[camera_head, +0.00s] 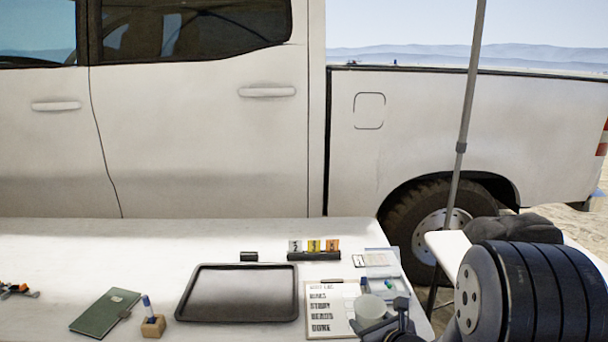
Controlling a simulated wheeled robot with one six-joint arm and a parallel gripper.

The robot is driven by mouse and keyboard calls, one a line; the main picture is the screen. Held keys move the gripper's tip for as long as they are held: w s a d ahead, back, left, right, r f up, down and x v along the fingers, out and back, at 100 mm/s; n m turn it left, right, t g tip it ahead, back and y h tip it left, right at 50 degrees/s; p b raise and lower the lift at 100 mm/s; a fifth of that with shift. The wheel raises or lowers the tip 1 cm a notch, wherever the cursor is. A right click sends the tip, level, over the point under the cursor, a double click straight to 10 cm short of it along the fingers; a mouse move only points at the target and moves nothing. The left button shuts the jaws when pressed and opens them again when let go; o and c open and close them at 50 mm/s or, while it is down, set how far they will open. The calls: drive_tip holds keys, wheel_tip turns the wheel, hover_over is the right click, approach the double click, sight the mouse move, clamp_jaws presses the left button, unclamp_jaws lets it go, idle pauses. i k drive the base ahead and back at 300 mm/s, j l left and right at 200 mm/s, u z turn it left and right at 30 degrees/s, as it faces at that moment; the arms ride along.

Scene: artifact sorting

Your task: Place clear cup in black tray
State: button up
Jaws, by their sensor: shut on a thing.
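The black tray (237,318) lies flat on the white table, left of my gripper, and looks empty. The clear cup (369,309) is a pale, see-through round shape over the right part of a printed sheet. My gripper (387,323) is at the cup's lower right and is shut on it. The fingertips are small and partly hidden, and I cannot tell whether the cup is off the table.
A printed list (322,311) lies between tray and cup. Behind are numbered cards (313,247) in a black holder and a small black block (249,256).

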sight(265, 291)
drive_tip(key=i+l, duration=0.15)
drive_tip(key=i, duration=0.5)
drive_tip(key=i+l+u, duration=0.1)
drive_tip(key=i+u, duration=0.15)
drive_tip(key=u, duration=0.15)
drive_tip(key=i+l+u, duration=0.15)
drive_tip(key=u, duration=0.65)
drive_tip(key=i+l, duration=0.05)
